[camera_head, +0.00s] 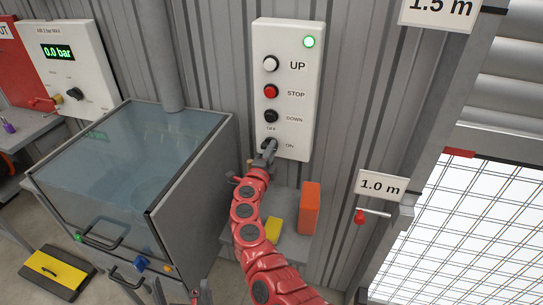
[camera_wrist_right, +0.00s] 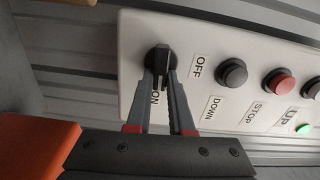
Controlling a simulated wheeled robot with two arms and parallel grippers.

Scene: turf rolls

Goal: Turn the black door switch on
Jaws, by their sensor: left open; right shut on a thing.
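The black door switch (camera_wrist_right: 160,57) is the rotary knob at the lower end of the white control panel (camera_head: 283,90). In the head view it is mostly hidden behind my right gripper (camera_head: 268,150). My right gripper (camera_wrist_right: 161,72) is shut on the knob, with one grey finger on each side of its ridge. In the right wrist view the ridge runs up and down, in line with the ON label (camera_wrist_right: 157,104) below it; the OFF label (camera_wrist_right: 202,68) lies to its right. I do not make out my left gripper in the head view.
Above the switch are the DOWN (camera_head: 271,116), STOP (camera_head: 271,91) and UP (camera_head: 271,64) buttons and a lit green lamp (camera_head: 309,42). A glass-topped tank (camera_head: 190,185) stands left of my right arm. An orange block (camera_head: 309,208) stands close by on its right.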

